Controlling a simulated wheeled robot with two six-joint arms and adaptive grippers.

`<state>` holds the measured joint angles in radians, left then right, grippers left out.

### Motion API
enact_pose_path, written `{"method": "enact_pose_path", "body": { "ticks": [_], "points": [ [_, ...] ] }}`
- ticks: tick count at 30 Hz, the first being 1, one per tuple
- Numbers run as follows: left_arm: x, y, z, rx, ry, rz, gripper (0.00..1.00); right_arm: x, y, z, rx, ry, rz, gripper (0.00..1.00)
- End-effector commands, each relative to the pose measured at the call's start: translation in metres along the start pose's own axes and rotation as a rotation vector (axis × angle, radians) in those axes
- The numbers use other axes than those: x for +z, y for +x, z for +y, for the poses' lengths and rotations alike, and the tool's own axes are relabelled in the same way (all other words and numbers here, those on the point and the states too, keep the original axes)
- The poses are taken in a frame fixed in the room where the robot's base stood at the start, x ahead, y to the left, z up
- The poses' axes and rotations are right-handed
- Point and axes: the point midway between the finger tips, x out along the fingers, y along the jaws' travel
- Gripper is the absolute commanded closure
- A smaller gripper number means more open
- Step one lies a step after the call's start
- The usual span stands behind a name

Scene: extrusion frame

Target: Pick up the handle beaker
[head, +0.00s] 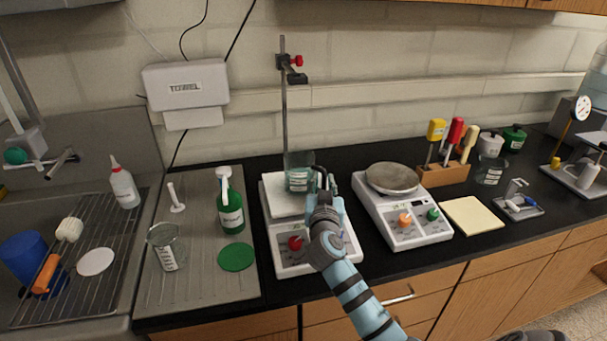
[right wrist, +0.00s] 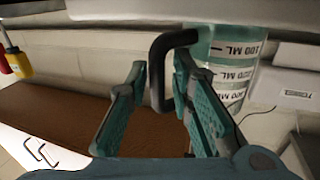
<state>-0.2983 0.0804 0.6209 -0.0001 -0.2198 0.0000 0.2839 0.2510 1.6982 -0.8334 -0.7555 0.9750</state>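The handle beaker (head: 299,172) is a clear beaker with teal contents, standing on the white plate of the left hotplate in the head view. In the right wrist view the beaker (right wrist: 228,75) shows with volume marks, and its dark handle (right wrist: 158,75) reaches between my fingers. My right gripper (head: 328,190) is at the right side of the beaker. In the right wrist view my right gripper (right wrist: 159,75) is open, its fingers on either side of the handle with small gaps. Contact cannot be told. My left gripper is not in view.
The left hotplate (head: 285,254) carries a clamp stand (head: 284,110) behind the beaker. A second hotplate (head: 413,225) stands close on the right. A green bottle (head: 231,208) and another beaker (head: 166,249) stand left. A tool block (head: 444,174) is farther right.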

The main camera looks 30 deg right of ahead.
Motion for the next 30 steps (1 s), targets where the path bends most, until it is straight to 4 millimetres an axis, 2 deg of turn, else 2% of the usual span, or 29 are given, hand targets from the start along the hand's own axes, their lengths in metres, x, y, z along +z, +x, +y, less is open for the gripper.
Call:
{"method": "enact_pose_path", "body": {
  "ticks": [2, 7, 11, 12, 24, 30],
  "points": [
    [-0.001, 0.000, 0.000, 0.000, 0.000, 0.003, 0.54, 0.001, 0.007, 0.000, -0.001, 0.000, -0.001, 0.79],
    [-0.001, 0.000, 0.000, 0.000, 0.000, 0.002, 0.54, 0.001, 0.007, -0.001, -0.002, 0.000, -0.001, 0.79],
    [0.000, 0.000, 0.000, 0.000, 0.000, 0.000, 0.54, 0.001, 0.007, -0.001, -0.003, 0.000, -0.001, 0.98],
    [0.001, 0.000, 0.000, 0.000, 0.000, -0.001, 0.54, 0.001, 0.007, -0.001, -0.003, 0.000, -0.001, 1.00],
    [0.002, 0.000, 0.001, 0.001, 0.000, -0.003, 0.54, 0.000, 0.007, -0.001, -0.003, 0.001, 0.000, 1.00],
    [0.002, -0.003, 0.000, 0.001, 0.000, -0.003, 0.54, -0.012, 0.007, -0.002, -0.002, 0.002, 0.002, 1.00]
  ]
}}
